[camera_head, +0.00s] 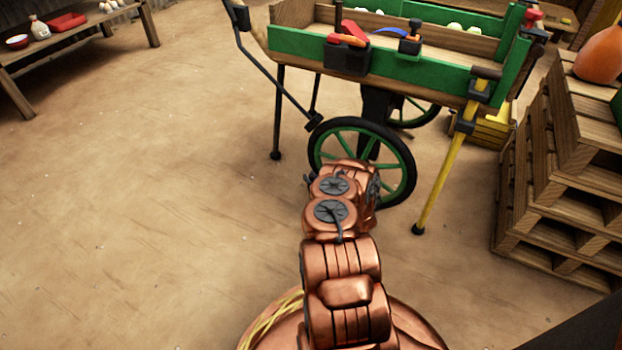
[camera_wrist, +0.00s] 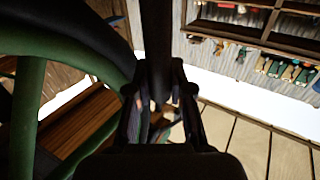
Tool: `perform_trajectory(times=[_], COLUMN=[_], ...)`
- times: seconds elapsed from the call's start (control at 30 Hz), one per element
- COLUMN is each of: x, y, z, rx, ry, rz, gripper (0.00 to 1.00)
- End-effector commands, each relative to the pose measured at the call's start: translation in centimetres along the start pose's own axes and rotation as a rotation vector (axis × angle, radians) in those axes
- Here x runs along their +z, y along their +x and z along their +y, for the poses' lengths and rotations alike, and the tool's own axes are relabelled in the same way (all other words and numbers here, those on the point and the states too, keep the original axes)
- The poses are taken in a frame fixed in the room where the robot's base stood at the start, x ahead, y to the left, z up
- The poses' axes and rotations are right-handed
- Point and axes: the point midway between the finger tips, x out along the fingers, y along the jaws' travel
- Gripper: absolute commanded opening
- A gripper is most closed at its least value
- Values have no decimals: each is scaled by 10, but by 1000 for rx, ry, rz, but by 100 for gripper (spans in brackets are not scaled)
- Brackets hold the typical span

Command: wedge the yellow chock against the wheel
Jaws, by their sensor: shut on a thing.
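The cart's near wheel (camera_head: 362,160) has a black tyre and green spokes and stands on the floor under the cart. In the wrist view the wheel (camera_wrist: 30,95) fills the left side, close beside my gripper (camera_wrist: 158,100). The fingers are close together on a dark, bar-like thing (camera_wrist: 157,45) that runs up to the top edge; I cannot tell what it is. In the head view my arm hides the gripper and the wheel's lower front. I cannot make out the yellow chock in either view.
The green and wooden cart (camera_head: 290,45) stands above the wheel. A yellow leg (camera_head: 442,175) reaches the floor at its right. Stacked pallets (camera_head: 520,205) fill the right side, and a low table (camera_head: 85,40) stands at the upper left. The floor at left is clear.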

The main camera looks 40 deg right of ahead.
Motion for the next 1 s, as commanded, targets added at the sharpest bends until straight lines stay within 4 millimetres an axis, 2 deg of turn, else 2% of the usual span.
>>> perform_trajectory(times=[0.03,0.3,0.67,0.87,1.0], x=[1,1,0,1,0], y=[-1,0,-4,-28,-56], z=[0,-1,0,1,3], rx=[1,-1,1,5,7], ry=[2,2,1,5,4], rz=[-2,-1,-1,-2,0], gripper=[23,50,50,50,50])
